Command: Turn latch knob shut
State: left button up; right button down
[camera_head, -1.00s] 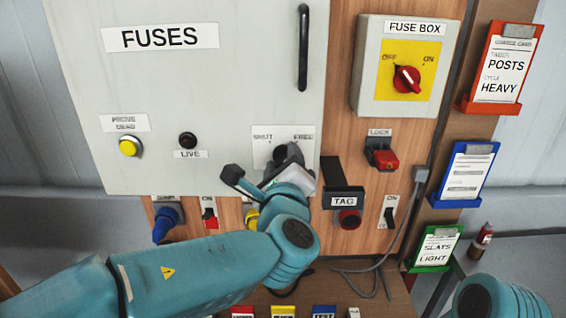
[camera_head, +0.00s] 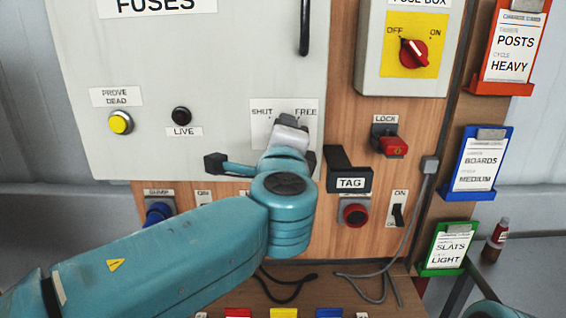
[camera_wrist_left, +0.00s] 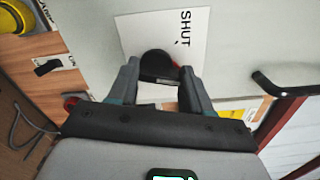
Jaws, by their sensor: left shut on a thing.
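The latch knob (camera_wrist_left: 156,66) is dark and sits on a white plate (camera_wrist_left: 190,40) marked SHUT in the left wrist view. In the head view that plate (camera_head: 262,112) reads SHUT on the left and FREE on the right, low on the grey FUSES door (camera_head: 240,60). My left gripper (camera_head: 289,136) is at the plate and hides most of the knob there. In the left wrist view my left gripper (camera_wrist_left: 158,84) is shut on the knob, one finger on each side. The knob's exact angle is hard to tell. My right gripper is out of view.
A black TAG bracket (camera_head: 349,182) juts out just right of my left gripper. A red LOCK piece (camera_head: 390,146) and the fuse box (camera_head: 405,85) are further right. A door handle (camera_head: 305,25) is above. A grey cable (camera_head: 412,215) hangs at the lower right.

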pick_arm(q)
jog(key=shift+f+n+b, duration=0.15)
jog(key=shift+n+b, duration=2.55)
jog(key=shift+n, duration=0.3)
jog(key=shift+f+n+b, duration=0.15)
jog(key=shift+n+b, duration=2.5)
jog(key=shift+n, duration=0.35)
jog(key=shift+r, duration=0.1)
jog(key=o, duration=1.1)
jog(key=shift+a, duration=0.1)
jog(key=shift+c, duration=0.2)
jog(key=s+b, duration=0.4)
jog(key=s, duration=1.2)
jog(key=shift+s, duration=0.15)
